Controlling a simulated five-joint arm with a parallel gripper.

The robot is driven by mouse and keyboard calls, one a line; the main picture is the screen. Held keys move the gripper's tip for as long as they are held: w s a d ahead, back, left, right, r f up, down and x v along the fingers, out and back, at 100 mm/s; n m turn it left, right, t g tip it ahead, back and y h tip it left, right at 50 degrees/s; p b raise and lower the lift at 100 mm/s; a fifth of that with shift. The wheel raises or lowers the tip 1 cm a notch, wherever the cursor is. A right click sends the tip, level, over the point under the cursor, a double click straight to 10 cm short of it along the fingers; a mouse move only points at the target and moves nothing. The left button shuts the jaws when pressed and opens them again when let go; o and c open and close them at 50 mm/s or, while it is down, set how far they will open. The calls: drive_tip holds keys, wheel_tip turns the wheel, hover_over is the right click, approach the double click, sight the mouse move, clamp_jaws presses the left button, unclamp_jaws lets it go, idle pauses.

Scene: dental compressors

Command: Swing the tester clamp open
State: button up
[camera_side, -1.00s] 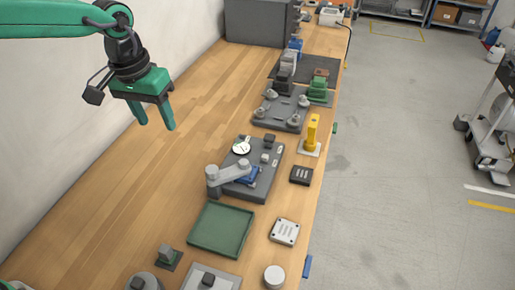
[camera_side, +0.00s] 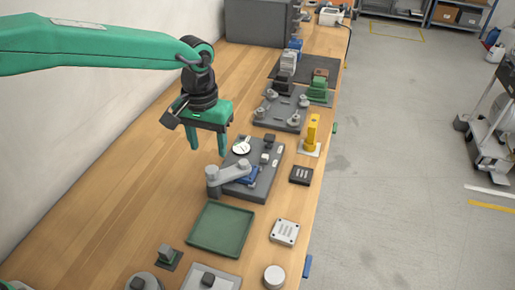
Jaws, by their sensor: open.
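The tester (camera_side: 262,186) is a dark grey plate on the bench with a round white dial (camera_side: 241,148) at its far left. Its clamp (camera_side: 230,174) is a light grey arm running from a round post at the plate's left edge across a blue part (camera_side: 250,177). My gripper (camera_side: 208,152) is green, open and empty, with its fingers pointing down. In the picture it is just left of the dial and above the clamp's post, apart from both. How high it hangs over the bench is hard to tell.
A green tray (camera_side: 195,240) lies in front of the tester. A dark fixture plate with round posts (camera_side: 270,117) is behind it. A yellow upright tool (camera_side: 312,130) and a small black block (camera_side: 301,175) stand to the right. The bench at left (camera_side: 110,200) is clear.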

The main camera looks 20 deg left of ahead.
sight(212, 169)
drive_tip(key=shift+f, duration=3.65)
clamp_jaws()
